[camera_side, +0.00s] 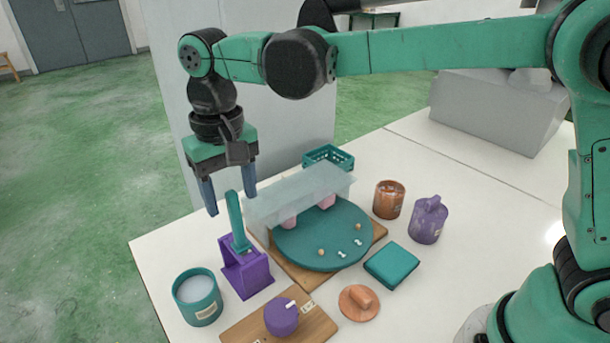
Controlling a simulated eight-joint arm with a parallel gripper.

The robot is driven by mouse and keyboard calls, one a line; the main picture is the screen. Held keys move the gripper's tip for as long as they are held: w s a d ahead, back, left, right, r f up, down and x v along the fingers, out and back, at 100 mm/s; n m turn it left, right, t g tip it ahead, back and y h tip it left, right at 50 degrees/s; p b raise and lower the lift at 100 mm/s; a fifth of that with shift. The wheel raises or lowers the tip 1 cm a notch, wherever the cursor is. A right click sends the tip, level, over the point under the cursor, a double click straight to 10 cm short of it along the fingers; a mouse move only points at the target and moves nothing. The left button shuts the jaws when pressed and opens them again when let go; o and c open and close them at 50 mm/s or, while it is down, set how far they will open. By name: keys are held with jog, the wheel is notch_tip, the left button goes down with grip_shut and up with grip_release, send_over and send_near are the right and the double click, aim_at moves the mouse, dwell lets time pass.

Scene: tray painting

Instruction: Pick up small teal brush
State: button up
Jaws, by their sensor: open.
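The small teal brush (236,220) stands upright in a purple holder (246,268) on the white table, with its lower end inside the holder. My gripper (231,203) points down, with its two blue-grey fingers spread apart. It is at the height of the brush's upper part, and the brush top shows between the fingertips in the picture. I cannot tell whether the brush is truly between the fingers in depth. Nothing is held.
A teal round tray (305,255) lies on a wooden board under a pale translucent cover (285,200). A teal cup (197,297) and a purple knob (281,317) stand near the holder. An orange jar (389,200), a purple bottle (429,222) and a teal block (391,265) stand right.

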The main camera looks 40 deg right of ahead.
aim_at(241, 244)
jog(key=shift+f, duration=2.25)
grip_shut()
